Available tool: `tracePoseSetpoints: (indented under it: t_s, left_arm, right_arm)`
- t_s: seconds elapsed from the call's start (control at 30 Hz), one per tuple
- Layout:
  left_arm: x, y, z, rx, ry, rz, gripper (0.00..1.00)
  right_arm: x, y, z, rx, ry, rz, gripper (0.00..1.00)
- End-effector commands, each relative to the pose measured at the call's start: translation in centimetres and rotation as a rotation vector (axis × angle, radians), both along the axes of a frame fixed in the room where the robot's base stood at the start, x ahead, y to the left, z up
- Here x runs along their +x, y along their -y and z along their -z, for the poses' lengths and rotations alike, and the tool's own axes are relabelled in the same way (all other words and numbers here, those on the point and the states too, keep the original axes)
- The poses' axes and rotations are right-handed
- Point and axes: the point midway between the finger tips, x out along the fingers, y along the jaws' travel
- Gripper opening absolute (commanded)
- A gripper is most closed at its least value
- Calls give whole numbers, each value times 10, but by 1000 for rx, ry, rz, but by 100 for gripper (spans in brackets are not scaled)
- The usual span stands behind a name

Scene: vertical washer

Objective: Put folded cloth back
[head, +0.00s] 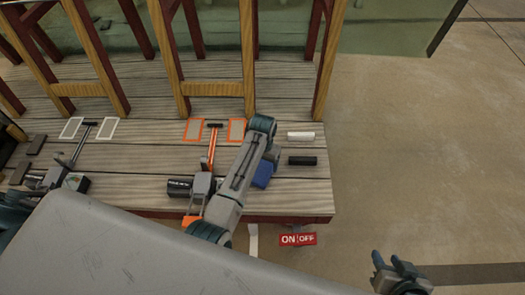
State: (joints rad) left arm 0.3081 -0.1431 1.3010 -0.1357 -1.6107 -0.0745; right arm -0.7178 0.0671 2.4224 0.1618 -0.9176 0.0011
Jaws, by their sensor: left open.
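A small blue block-like thing, which looks like the folded cloth (264,174), lies on the plank table near its front edge. My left arm reaches over the table, and its forearm covers the cloth's left side. My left gripper (271,155) is open at the cloth's far side, mostly hidden by my own arm; whether it touches the cloth cannot be told. My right gripper (392,266) is low at the bottom right, over the floor and away from the table. Its fingers are too small to judge.
The plank table (315,195) holds a white bar (301,136), a black bar (302,160), an orange-handled clamp (212,150), a grey-handled clamp (80,147) and outlined rectangles. Wooden frames (215,89) stand behind. A red ON/OFF sign (298,239) is below the front edge. The floor at right is clear.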

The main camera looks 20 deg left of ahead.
Motion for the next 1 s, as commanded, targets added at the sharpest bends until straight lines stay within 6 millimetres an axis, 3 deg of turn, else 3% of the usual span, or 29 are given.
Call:
tracePoseSetpoints:
  t_s: [0.1, 0.3, 0.63, 0.77, 0.9, 1.0]
  left_arm:
    - [1, 0, -28, 0, 3, -1, 80]
    - [0, 0, -51, 1, 1, 0, 80]
    - [-9, -5, -50, -2, 17, -8, 80]
    - [-41, -22, -37, -8, 86, -34, 80]
    - [-94, -45, -31, -18, 209, -66, 80]
    - [-132, -59, -38, -25, 303, -78, 80]
  right_arm:
    - [-2, 3, -6, -26, -47, -9, 36]
    - [-5, 7, -8, -53, -95, -15, 36]
    - [-6, 8, -8, -59, -108, -17, 36]
    - [-6, 8, -8, -59, -108, -17, 36]
    - [-6, 8, -8, -59, -107, -16, 36]
    - [-6, 8, -9, -59, -106, -16, 36]
